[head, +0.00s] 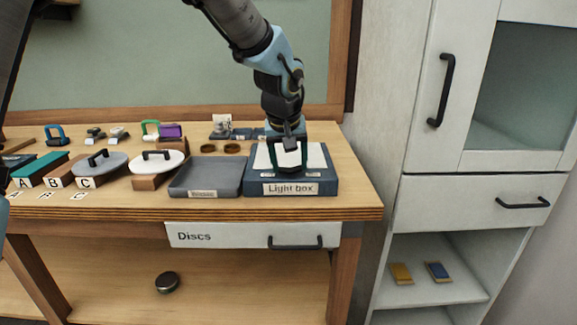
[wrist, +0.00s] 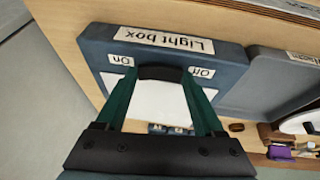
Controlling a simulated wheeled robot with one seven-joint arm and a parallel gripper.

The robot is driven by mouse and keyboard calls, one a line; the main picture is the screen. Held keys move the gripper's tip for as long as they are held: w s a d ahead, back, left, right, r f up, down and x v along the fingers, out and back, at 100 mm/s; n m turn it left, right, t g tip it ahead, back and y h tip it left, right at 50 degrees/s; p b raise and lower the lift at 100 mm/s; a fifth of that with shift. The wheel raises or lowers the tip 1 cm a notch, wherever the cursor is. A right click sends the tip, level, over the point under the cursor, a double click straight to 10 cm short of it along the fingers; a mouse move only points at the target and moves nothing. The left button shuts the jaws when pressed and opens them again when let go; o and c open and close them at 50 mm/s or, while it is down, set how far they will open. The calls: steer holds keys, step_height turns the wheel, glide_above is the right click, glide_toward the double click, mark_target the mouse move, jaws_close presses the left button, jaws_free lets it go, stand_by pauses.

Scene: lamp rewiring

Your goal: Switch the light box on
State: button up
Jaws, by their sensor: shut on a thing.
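The light box (head: 330,185) is a blue-grey box with a white top panel and a "Light box" label, at the right end of the bench. I cannot tell whether this piece is part of the box or loose. The white panel looks unlit.
A grey tray (head: 206,188) stands directly left of the box. Lidded containers (head: 158,162) and small parts fill the bench further left. The "Discs" drawer (head: 215,236) below is shut. A dark round thing (head: 167,282) lies on the lower shelf. A white cabinet (head: 470,215) stands right.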

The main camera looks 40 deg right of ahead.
steer(key=shift+s+d+f+m+t+y+b, duration=0.15)
steer(key=shift+s+d+m+t+y+b, duration=0.15)
steer(key=shift+t+y+b, duration=0.35)
steer(key=shift+t+y, duration=0.35)
steer(key=shift+y, duration=0.2)
steer(key=o, duration=1.1)
steer(key=b+v, duration=0.1)
steer(key=v, duration=1)
steer(key=shift+b, duration=0.3)
